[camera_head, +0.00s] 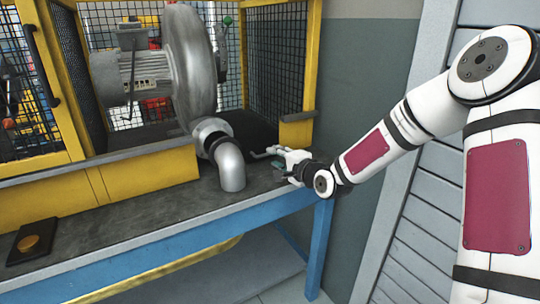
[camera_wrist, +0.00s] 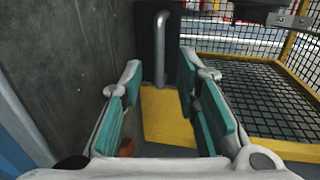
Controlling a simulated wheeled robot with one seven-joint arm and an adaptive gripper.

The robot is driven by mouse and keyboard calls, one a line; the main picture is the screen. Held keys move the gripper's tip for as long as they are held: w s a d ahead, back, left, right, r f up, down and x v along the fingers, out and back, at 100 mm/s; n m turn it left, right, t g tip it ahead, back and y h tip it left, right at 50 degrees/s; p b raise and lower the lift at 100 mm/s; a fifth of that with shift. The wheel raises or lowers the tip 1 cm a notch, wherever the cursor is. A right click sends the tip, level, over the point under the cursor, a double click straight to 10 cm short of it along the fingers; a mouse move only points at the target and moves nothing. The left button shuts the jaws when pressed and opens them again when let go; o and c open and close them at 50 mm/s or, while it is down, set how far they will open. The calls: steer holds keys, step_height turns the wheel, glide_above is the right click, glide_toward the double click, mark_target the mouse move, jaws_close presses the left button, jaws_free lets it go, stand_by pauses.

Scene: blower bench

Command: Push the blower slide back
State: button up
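The blower (camera_head: 192,62) stands inside a yellow-framed mesh cage, with a grey motor on its left and a bent outlet pipe (camera_head: 231,168) at the front. My gripper (camera_head: 279,157) is low over the bench, right of the outlet pipe. In the wrist view my gripper (camera_wrist: 158,78) is open, with its teal-padded fingers apart. A grey bent rod handle (camera_wrist: 161,48) on a dark plate appears in the gap between the fingers, not visibly gripped. The handle (camera_head: 262,152) also shows at the fingertips in the head view. I cannot clearly make out the slide itself.
A yellow post foot (camera_head: 297,130) stands just behind my gripper. A dark panel with an orange button (camera_head: 28,243) lies at the bench's left.

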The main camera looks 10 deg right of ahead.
steer(key=v, duration=0.6)
steer(key=shift+a, duration=0.1)
steer(key=shift+s+a+f+n+g, duration=0.2)
steer(key=shift+n+g, duration=0.1)
steer(key=shift+n, duration=0.2)
steer(key=s+d+r+n+g+h, duration=0.1)
steer(key=s+r+n+g+h, duration=0.3)
steer(key=s, duration=0.8)
steer(key=s+r+n+g+h, duration=0.3)
steer(key=s+r+n, duration=0.3)
steer(key=s, duration=0.6)
steer(key=s+a+f+n+g+y, duration=0.15)
steer(key=s+g, duration=0.25)
steer(key=s, duration=0.8)
steer(key=s+f+n+g+y, duration=0.1)
steer(key=s+f+n+g, duration=0.15)
steer(key=s, duration=0.95)
step_height(320, 180, up, 25)
steer(key=t+p, duration=0.3)
steer(key=p, duration=1.9)
steer(key=shift+m, duration=0.3)
